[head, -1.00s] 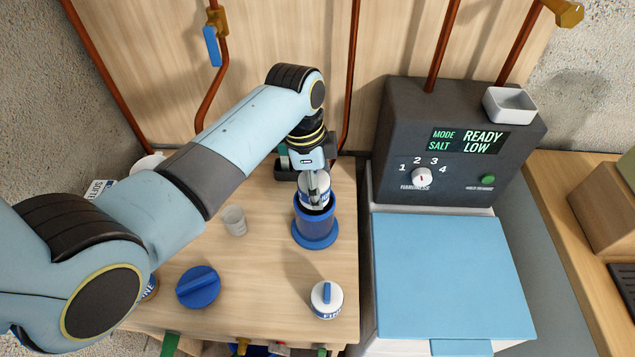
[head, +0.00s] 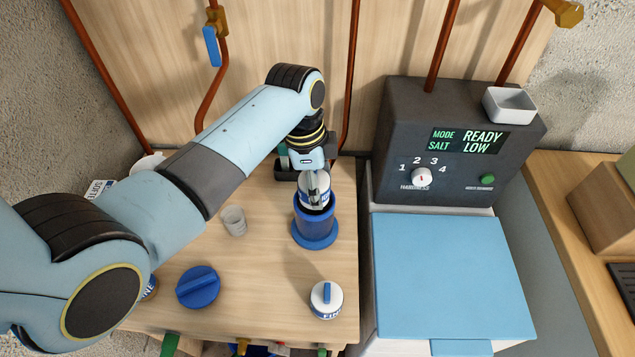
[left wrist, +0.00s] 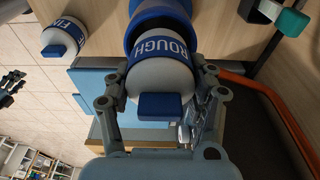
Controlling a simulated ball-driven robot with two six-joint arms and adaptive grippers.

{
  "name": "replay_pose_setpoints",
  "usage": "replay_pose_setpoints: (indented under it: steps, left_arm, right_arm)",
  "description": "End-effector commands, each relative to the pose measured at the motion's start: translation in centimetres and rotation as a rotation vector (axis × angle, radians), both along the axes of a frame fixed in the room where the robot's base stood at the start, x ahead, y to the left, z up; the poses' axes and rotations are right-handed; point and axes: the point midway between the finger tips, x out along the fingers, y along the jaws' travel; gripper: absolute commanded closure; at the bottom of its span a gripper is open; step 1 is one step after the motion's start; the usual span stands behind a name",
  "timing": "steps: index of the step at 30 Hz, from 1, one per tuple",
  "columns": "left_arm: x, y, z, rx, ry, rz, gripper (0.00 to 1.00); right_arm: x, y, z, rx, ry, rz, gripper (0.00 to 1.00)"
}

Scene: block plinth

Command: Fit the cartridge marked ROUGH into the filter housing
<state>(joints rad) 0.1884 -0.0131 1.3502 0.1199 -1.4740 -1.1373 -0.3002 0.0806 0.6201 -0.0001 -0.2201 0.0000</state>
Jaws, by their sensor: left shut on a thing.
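The cartridge marked ROUGH (left wrist: 162,72) is white with a blue label band and a blue tab on top. My left gripper (head: 315,187) is shut on it, with one finger on each side in the left wrist view (left wrist: 159,74). The blue filter housing (head: 315,232) stands upright on the wooden bench, directly below the cartridge. The cartridge's lower end is at the housing's mouth; how deep it sits is hidden. A cartridge marked FINE (head: 326,301) stands apart near the bench's front edge.
A blue ridged cap (head: 198,287) and a small clear cup (head: 234,220) are left of the housing. Another labelled object (head: 150,287) is mostly hidden by my left arm. The softener with a blue lid (head: 450,280) stands at right.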

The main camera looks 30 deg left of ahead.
Motion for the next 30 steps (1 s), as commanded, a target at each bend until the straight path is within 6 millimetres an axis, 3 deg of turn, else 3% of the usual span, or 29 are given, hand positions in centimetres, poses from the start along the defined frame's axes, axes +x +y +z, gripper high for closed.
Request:
replay_pose_setpoints:
  steps: [27, 28, 30]
  left_arm:
    - [0.0, 0.0, -2.1, 0.000, 0.000, 0.000, 0.75]
    - [0.0, 0.0, -2.1, 0.000, 0.000, 0.000, 0.43]
    - [0.0, 0.0, -2.0, 0.000, -0.001, 0.000, 0.33]
  right_arm:
    - [0.0, 0.0, -1.3, 0.000, 0.000, 0.000, 0.59]
    - [0.0, 0.0, -1.3, 0.000, 0.000, 0.000, 0.59]
    - [0.0, 0.0, -1.2, 0.000, 0.000, 0.000, 0.59]
